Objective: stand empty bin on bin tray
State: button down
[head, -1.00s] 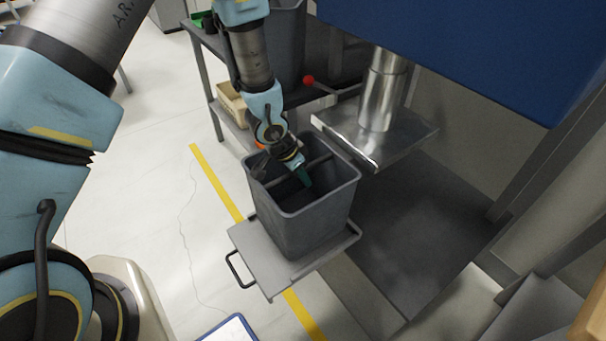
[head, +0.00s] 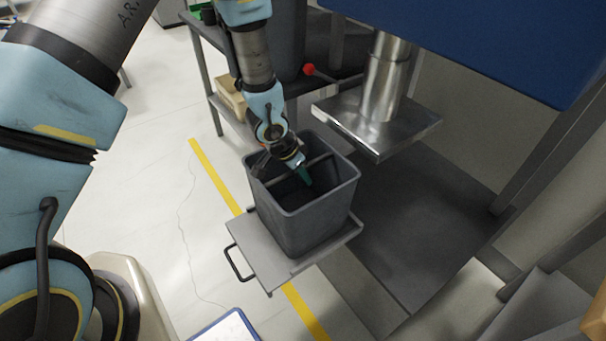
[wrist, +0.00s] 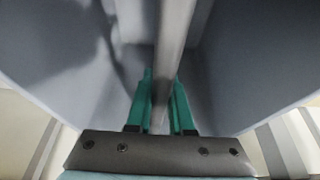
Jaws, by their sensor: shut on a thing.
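A grey empty bin (head: 310,213) stands upright at the middle of the head view, over the flat grey bin tray (head: 262,258) with a black handle at its front left. The bin's base looks to be on the tray, though I cannot tell whether a small gap is left. My gripper (head: 304,176) reaches into the bin's open top. In the wrist view its green fingers (wrist: 162,105) are shut on the bin's crossbar (wrist: 172,50), one finger on each side. The bin's inner walls fill most of that view.
A shiny metal press plate (head: 375,125) on a column stands behind right of the bin, under a large blue housing (head: 470,40). A dark shelf with another grey bin (head: 285,45) and a red-knobbed lever (head: 310,70) is behind. Open floor lies left.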

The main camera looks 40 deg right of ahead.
jog(key=shift+f+b, duration=0.3)
jog(key=shift+f, duration=0.1)
jog(key=c, duration=0.7)
grip_release()
jog(key=v, duration=1.1)
jog(key=shift+p, duration=0.3)
jog(key=w+a+r+n+t+y, duration=0.1)
jog(key=w+a+r+n, duration=0.25)
jog(key=w+a, duration=0.35)
jog(key=w+a+r+n+t+y, duration=0.1)
jog(key=w+a+r+n+t, duration=0.15)
jog(key=w+a+r, duration=0.55)
jog(key=s+a+r+n, duration=0.1)
jog(key=s+a+n, duration=0.1)
jog(key=a, duration=0.5)
jog(key=s+a+r+n+g+y+p, duration=0.1)
jog(key=s+a+r+n, duration=0.1)
jog(key=a+n, duration=0.3)
jog(key=s+a+r+n+y, duration=0.1)
jog(key=a+n, duration=0.3)
jog(key=a, duration=0.7)
jog(key=shift+s+r+g+p, duration=0.4)
jog(key=shift+s+r, duration=0.15)
jog(key=shift+r, duration=0.1)
